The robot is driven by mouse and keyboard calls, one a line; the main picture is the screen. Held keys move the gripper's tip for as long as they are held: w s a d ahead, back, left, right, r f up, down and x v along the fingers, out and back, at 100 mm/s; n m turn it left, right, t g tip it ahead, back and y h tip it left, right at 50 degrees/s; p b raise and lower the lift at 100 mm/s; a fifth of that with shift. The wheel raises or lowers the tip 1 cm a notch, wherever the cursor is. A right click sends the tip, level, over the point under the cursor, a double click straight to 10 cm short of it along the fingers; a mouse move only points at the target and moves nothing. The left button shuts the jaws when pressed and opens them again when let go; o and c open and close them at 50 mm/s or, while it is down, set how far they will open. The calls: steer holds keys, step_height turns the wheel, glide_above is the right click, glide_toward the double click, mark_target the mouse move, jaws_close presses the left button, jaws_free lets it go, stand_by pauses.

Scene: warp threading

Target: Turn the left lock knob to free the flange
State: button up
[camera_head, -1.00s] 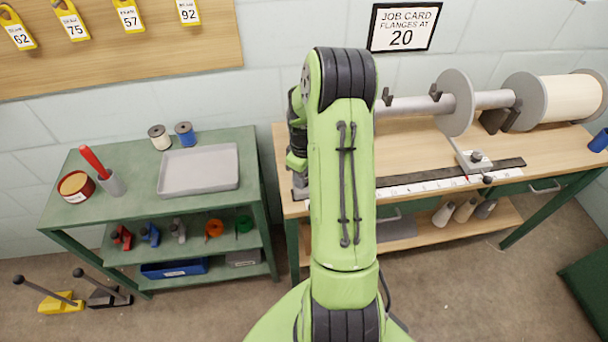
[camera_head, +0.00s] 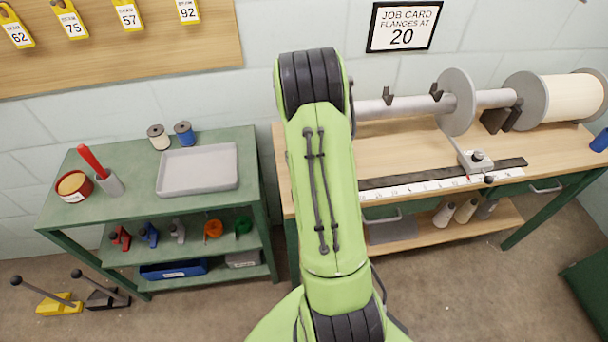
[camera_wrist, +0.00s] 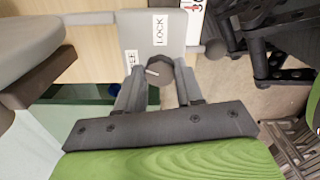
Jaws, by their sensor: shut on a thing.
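In the wrist view my gripper (camera_wrist: 160,82) is shut on a dark round knob (camera_wrist: 159,72) with a light pointer mark. The knob sits on a grey block with white labels reading LOCK (camera_wrist: 160,28) and, partly hidden, one ending in EE (camera_wrist: 131,62). The pointer mark points left, toward the partly hidden label. A grey disc edge (camera_wrist: 30,30) shows at the upper left. In the head view my arm hides the knob and gripper. The right flange (camera_head: 457,102) stands on a grey shaft (camera_head: 405,106) over the bench.
A white ruler (camera_head: 440,183) runs along the bench (camera_head: 560,140) front, with another grey lock block (camera_head: 480,160) at the right. A spool of cream thread (camera_head: 570,98) stands at the back right. A green cart (camera_head: 140,235) with a grey tray (camera_head: 198,170) is at the left.

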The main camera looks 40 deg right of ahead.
steer(key=shift+n, duration=2.3)
steer(key=o, duration=1)
steer(key=shift+o, duration=0.2)
step_height(320, 180, up, 16)
steer(key=p, duration=0.3)
